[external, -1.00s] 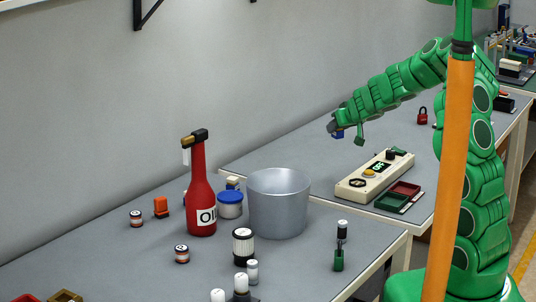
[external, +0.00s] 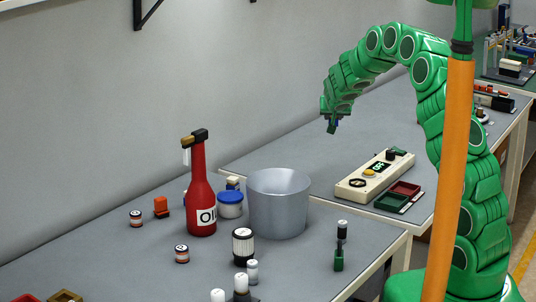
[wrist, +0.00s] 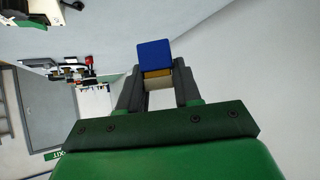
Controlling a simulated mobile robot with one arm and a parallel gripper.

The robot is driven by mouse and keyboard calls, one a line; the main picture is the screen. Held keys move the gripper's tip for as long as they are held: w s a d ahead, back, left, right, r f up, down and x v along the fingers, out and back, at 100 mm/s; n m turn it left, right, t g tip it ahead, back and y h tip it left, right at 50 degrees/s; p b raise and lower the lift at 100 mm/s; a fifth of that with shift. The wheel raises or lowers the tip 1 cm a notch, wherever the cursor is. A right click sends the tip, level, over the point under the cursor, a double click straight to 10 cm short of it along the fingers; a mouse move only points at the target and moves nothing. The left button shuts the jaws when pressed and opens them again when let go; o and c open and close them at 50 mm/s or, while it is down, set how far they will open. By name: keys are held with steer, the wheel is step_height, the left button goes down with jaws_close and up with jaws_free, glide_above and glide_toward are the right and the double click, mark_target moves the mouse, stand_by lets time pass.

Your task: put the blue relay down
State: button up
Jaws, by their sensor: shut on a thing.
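The blue relay (wrist: 154,55) is a small blue block with a tan lower part, seen in the wrist view between the dark fingers of my gripper (wrist: 158,86). My gripper is shut on it. In the external view my gripper (external: 331,120) points downward and is raised over the back table (external: 290,155), left of the control box.
The front table holds a grey metal bucket (external: 278,205), a red oil bottle (external: 202,195), a blue-lidded jar (external: 230,204) and several small parts. Open tabletop lies behind the control box.

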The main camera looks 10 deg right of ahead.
steer(key=s+a+f+m+g+h, duration=0.3)
steer(key=s+a+m+h, duration=0.4)
steer(key=a, duration=0.6)
steer(key=shift+y, duration=0.6)
steer(key=shift+w+a+f, duration=0.55)
steer(key=shift+w+f, duration=0.8)
steer(key=shift+w, duration=0.4)
steer(key=shift+w+a+f, duration=0.55)
steer(key=shift+w+f, duration=0.75)
steer(key=shift+w, duration=0.5)
steer(key=shift+w+a+f, duration=0.55)
steer(key=shift+w+f, duration=0.8)
steer(key=shift+w, duration=0.4)
steer(key=shift+w+a+f, duration=0.15)
steer(key=shift+w+f, duration=0.1)
steer(key=shift+w, duration=0.1)
steer(key=shift+w+a+f, duration=0.1)
steer(key=shift+w+f, duration=0.2)
steer(key=shift+f, duration=0.15)
steer(key=shift+w, duration=0.1)
